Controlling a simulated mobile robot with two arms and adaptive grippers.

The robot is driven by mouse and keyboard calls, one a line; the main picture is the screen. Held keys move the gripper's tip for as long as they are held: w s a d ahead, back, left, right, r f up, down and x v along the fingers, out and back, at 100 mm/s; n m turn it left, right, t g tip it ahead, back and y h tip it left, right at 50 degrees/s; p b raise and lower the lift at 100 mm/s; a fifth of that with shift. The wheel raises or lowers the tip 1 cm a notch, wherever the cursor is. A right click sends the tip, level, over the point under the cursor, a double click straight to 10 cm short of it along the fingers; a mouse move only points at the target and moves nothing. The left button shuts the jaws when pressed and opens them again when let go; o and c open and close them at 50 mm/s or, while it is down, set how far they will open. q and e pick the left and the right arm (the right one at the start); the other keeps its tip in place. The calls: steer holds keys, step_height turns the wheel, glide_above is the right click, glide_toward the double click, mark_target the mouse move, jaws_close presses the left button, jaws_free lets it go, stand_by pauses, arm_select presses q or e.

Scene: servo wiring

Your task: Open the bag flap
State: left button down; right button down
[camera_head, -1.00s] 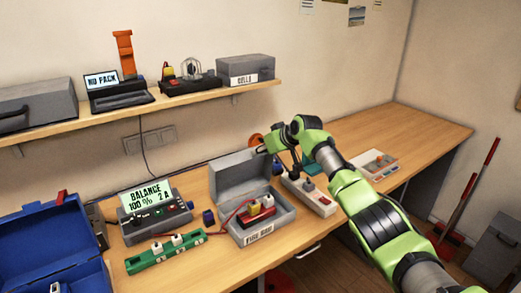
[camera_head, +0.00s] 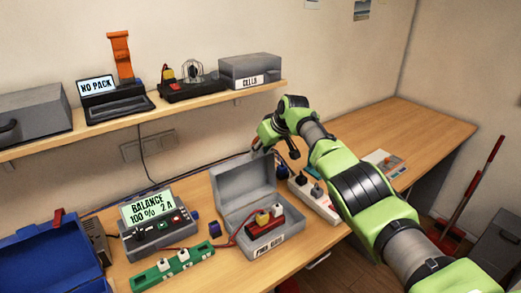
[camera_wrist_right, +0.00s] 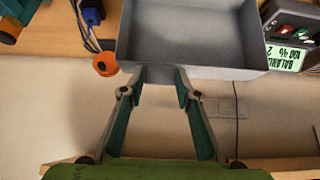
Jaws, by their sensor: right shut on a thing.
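The grey fire bag (camera_head: 285,241) is a box-like case on the bench, with its flap (camera_head: 243,190) standing up at the back. A red pack (camera_head: 264,227) with white and yellow plugs lies inside. My right gripper (camera_head: 261,148) is at the flap's upper right edge, shut on it. In the right wrist view the flap (camera_wrist_right: 190,35) fills the top middle, and the fingers of my right gripper (camera_wrist_right: 160,76) reach its rim. The exact contact is partly hidden. My left gripper is not in view.
A charger (camera_head: 155,228) showing "BALANCE" and a green strip (camera_head: 172,268) stand left of the bag. A blue case (camera_head: 50,262) is at far left. A shelf (camera_head: 150,118) with devices hangs above.

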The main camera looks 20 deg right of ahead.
steer(key=c, duration=1.5)
jaws_free()
steer(key=shift+s+a, duration=0.1)
steer(key=shift+s, duration=0.05)
steer(key=v, duration=1.2)
